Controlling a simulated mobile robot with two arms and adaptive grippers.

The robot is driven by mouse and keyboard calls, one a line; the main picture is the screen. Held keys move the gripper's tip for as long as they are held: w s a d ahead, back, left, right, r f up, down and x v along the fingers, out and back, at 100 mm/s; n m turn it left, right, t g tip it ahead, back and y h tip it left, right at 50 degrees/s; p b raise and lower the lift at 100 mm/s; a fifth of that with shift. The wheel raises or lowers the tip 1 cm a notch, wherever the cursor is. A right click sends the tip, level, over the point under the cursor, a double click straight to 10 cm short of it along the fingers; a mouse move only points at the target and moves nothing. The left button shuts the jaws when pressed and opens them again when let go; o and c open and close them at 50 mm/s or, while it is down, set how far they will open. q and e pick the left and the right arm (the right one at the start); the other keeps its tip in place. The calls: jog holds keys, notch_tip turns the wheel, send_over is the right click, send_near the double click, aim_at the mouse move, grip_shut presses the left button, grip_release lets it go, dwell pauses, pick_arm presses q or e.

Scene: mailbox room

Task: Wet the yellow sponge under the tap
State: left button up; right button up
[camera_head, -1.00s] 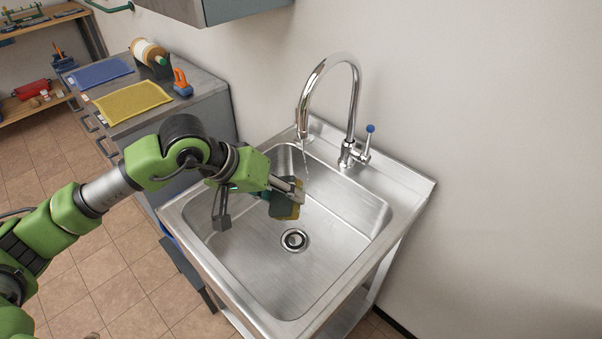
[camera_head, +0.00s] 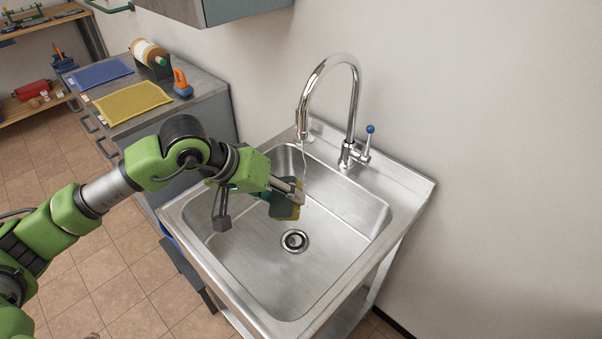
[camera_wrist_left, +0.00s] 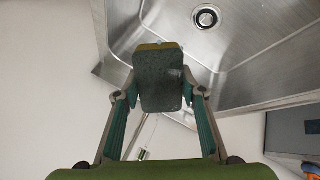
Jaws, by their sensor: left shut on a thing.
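The yellow sponge (camera_head: 285,209), with a dark green side, is in my left gripper (camera_head: 285,197) above the sink basin (camera_head: 330,235). In the left wrist view my left gripper (camera_wrist_left: 160,92) is shut on the sponge (camera_wrist_left: 161,78), one finger on each side, its dark green face toward the camera. The chrome tap (camera_head: 355,100) arches over the basin. A thin stream of water (camera_head: 304,158) falls from its spout beside the gripper's tip, close to the sponge; whether it touches the sponge is hard to tell. The blue-tipped tap lever (camera_head: 369,140) stands upright. My right gripper is not in view.
The drain (camera_head: 294,240) is below the sponge, and it also shows in the left wrist view (camera_wrist_left: 206,17). A grey cabinet (camera_head: 215,110) left of the sink holds a yellow cloth (camera_head: 132,102), a blue cloth (camera_head: 100,73) and an orange-handled tool (camera_head: 182,83). A wall cabinet (camera_head: 215,10) hangs above.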

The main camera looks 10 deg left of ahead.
aim_at(285, 208)
pick_arm(q)
jog(key=shift+s+a+r, duration=0.2)
jog(key=shift+s+r, duration=0.45)
jog(key=shift+s, duration=0.2)
jog(key=shift+s+a+r, duration=0.15)
jog(key=shift+s+r, duration=0.55)
jog(key=shift+s, duration=0.1)
jog(key=shift+s+a+r, duration=0.2)
jog(key=shift+s+r, duration=0.45)
jog(key=shift+s, duration=0.2)
